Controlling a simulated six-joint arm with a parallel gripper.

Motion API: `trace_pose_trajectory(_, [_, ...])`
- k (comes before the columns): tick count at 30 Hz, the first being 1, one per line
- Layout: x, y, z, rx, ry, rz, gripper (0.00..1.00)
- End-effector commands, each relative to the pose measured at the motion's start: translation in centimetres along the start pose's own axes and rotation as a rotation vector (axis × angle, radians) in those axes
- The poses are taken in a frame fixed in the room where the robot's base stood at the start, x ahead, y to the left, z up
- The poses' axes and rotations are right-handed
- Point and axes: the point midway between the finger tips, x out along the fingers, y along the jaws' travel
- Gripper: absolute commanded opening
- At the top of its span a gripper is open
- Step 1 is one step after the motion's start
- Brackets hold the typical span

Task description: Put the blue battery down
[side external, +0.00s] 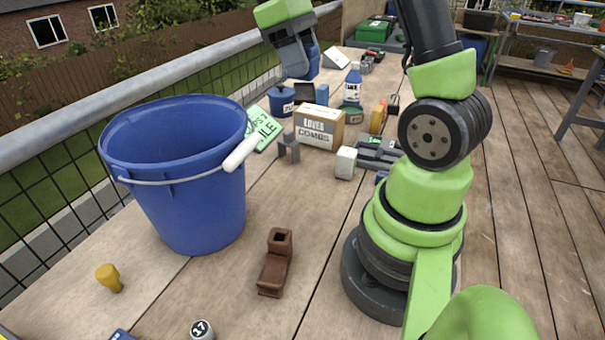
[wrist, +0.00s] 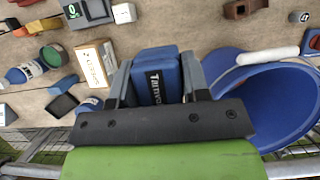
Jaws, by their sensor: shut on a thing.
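The blue battery (wrist: 155,66) is a blocky blue piece with white lettering, held between the two fingers of my gripper (wrist: 158,88) in the wrist view. In the side view my gripper (side external: 297,66) is raised at the top centre, beyond the big bucket, with a bit of the blue battery (side external: 314,62) showing behind it. The gripper is shut on the battery. The battery appears to be in the air above the boards; its exact height is hard to tell.
A large blue bucket (side external: 175,150) with a white-gripped handle stands at the left. A cardboard box (side external: 320,127), a labelled blue tin (side external: 281,101), a bottle (side external: 352,84) and a white block (side external: 346,163) crowd the middle. A brown pipe piece (side external: 275,265) lies in front. A metal railing (side external: 150,84) runs behind.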

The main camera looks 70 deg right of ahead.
Motion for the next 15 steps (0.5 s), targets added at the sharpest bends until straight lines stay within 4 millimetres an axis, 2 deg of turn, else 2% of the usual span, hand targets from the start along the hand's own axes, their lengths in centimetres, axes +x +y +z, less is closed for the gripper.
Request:
trace_pose_trajectory(3, [4.0,-0.2,-1.4,-0.002,-0.012,-0.008,0.12])
trace_pose_trajectory(9, [10.4,-0.2,-4.1,0.0,-0.012,-0.007,0.12])
trace_pose_trajectory(12, [12.5,-0.1,-5.0,0.0,-0.007,-0.004,0.12])
trace_pose_trajectory(15, [13.8,-0.1,-5.6,0.001,-0.004,-0.003,0.12])
